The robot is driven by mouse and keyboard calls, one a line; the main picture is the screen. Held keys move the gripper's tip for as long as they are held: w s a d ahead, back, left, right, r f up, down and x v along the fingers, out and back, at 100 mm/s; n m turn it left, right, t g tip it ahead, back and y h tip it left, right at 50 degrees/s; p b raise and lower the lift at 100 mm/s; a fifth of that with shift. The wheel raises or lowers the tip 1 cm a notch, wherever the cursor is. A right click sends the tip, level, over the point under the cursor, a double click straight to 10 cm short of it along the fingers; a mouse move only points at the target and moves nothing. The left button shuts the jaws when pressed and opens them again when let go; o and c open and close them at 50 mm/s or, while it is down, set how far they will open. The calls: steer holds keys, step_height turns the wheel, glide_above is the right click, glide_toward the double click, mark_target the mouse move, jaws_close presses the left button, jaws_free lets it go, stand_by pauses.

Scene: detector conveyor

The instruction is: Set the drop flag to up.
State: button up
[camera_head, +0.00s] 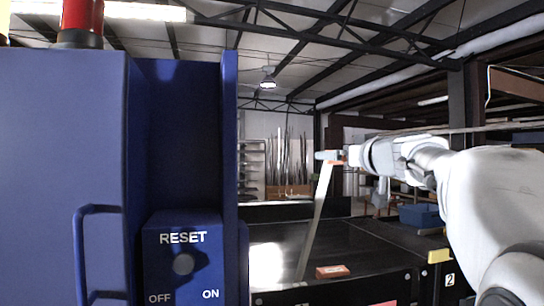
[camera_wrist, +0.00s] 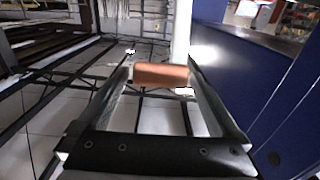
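The drop flag is a long pale bar (camera_head: 317,220) that rises from the conveyor (camera_head: 330,245), leaning slightly right and close to upright. Its orange handle (camera_wrist: 160,75) lies crosswise between the tips of my gripper (camera_wrist: 160,68) in the wrist view. In the head view my gripper (camera_head: 328,155) reaches in from the right and meets the top of the bar. The handle nearly fills the space between the fingers, and I cannot tell whether they press on it. The pale bar also shows beyond the handle in the wrist view (camera_wrist: 182,30).
A blue cabinet (camera_head: 180,120) with a RESET box (camera_head: 183,240) and a side handle fills the left. A small orange-red box (camera_head: 332,271) lies on the conveyor near the bar's foot. Shelves and a blue bin (camera_head: 420,215) stand behind my arm at the right.

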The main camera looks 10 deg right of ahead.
jaws_close()
steer(key=shift+f+b, duration=0.15)
steer(key=shift+b, duration=0.3)
